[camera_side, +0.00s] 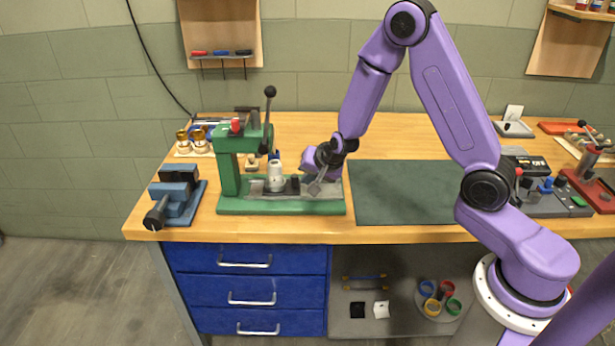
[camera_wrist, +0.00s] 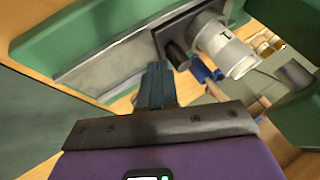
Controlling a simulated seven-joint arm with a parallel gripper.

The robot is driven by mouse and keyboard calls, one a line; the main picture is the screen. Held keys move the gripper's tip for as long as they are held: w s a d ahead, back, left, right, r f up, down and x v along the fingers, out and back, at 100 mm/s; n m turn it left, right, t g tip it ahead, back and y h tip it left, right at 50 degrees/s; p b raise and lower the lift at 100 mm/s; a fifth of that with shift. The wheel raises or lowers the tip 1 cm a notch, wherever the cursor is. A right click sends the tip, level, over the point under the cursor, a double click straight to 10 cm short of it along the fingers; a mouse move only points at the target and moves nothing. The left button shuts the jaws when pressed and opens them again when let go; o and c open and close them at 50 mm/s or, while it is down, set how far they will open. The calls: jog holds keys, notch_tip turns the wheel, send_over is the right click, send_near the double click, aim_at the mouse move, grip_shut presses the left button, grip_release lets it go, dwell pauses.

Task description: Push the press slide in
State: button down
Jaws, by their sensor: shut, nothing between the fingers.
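The green press (camera_side: 230,170) stands on the left of the bench, with a black-knobbed lever (camera_side: 269,110) standing up. Its slide, a dark plate with a black knob (camera_side: 293,186), lies on the grey track of the base and carries a pale cylinder (camera_side: 275,172). In the wrist view the slide plate (camera_wrist: 172,35), its black knob (camera_wrist: 177,54) and the marked cylinder (camera_wrist: 222,48) show at upper right. My gripper (camera_side: 316,187) is shut and empty, low over the right end of the base. Its fingertips (camera_wrist: 157,66) are close beside the knob; I cannot tell whether they touch.
A blue vise (camera_side: 177,195) sits left of the press, and brass parts (camera_side: 192,142) stand behind it. A dark green mat (camera_side: 400,192) lies clear to the right. Boxes and tools (camera_side: 545,185) crowd the bench's right side.

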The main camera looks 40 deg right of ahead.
aim_at(290, 190)
jog(key=shift+w+a, duration=0.1)
jog(key=shift+w, duration=0.05)
jog(key=shift+w+a, duration=1.6)
jog(key=shift+a, duration=0.05)
